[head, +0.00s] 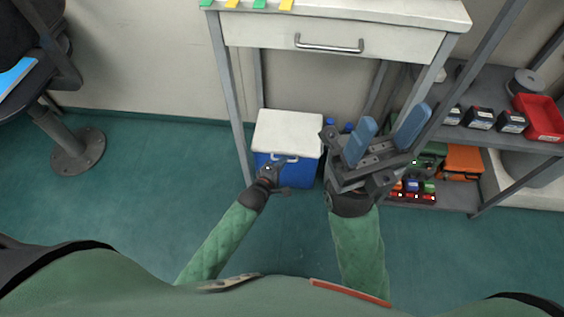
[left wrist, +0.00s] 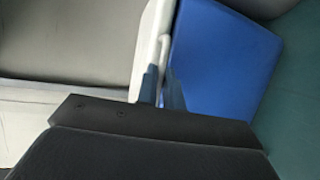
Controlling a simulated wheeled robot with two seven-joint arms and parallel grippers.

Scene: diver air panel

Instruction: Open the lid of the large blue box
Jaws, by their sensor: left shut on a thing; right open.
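The large blue box (head: 300,177) stands on the floor under the table, and its white lid (head: 288,131) lies flat and closed on top. A white handle (head: 284,158) runs along its front, just under the lid's edge. My left gripper (head: 277,168) is at the box's front, shut on this handle. The left wrist view shows the handle (left wrist: 164,52) between the left gripper's fingers (left wrist: 162,88), beside the blue wall (left wrist: 220,60). My right gripper (head: 387,132) is open and empty, raised to the right of the box and nearer the camera.
The white table (head: 345,12) with a drawer (head: 330,42) stands over the box, its grey front leg (head: 235,110) just left of it. Grey shelves at right hold a red bin (head: 541,117), an orange case (head: 463,160) and several small containers.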

